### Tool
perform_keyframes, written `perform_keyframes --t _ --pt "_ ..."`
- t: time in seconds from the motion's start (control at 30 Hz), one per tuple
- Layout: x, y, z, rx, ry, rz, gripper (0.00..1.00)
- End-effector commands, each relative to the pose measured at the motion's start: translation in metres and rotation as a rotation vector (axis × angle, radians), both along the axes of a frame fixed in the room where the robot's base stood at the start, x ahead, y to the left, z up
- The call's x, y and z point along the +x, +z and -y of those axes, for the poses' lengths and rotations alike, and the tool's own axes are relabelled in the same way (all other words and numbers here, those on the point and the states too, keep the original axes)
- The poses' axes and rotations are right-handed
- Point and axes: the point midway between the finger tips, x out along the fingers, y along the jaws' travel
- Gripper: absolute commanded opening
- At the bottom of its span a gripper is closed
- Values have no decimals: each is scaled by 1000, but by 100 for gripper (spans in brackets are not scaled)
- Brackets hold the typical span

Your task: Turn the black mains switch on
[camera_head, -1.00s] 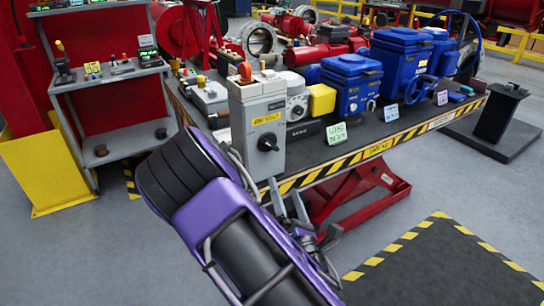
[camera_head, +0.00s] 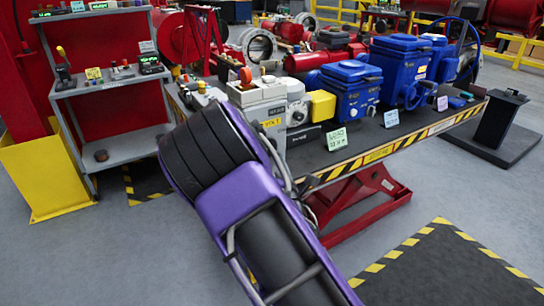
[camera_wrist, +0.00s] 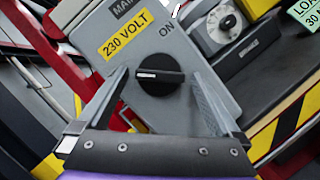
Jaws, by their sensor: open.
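The black mains switch (camera_wrist: 160,75) is a round rotary knob on the front of a grey box (camera_wrist: 152,35) in the wrist view. Its white-marked handle bar lies roughly along the picture's horizontal. A yellow "230 VOLT" label (camera_wrist: 138,33) and the word ON sit above the knob. My gripper (camera_wrist: 160,82) is open, one finger on each side of the knob, with gaps between fingers and knob. In the head view the grey box (camera_head: 256,100) stands on the table's near left end. My purple and black arm hides the knob and my fingers there.
The table (camera_head: 430,118) has a yellow-black striped edge and carries blue actuators (camera_head: 350,88) to the right. A grey dial unit (camera_wrist: 224,22) sits right beside the switch box. A grey shelf (camera_head: 120,80) stands at left.

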Motion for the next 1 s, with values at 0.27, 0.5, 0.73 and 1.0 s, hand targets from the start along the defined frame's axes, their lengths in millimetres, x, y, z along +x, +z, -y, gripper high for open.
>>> perform_keyframes --t 0.27,0.5,0.73,1.0 --pt "0 0 0 0 0 0 80" --pt "0 0 0 1 0 0 37" --pt "-1 0 0 4 0 -3 19" --pt "-1 1 0 72 0 -47 19"
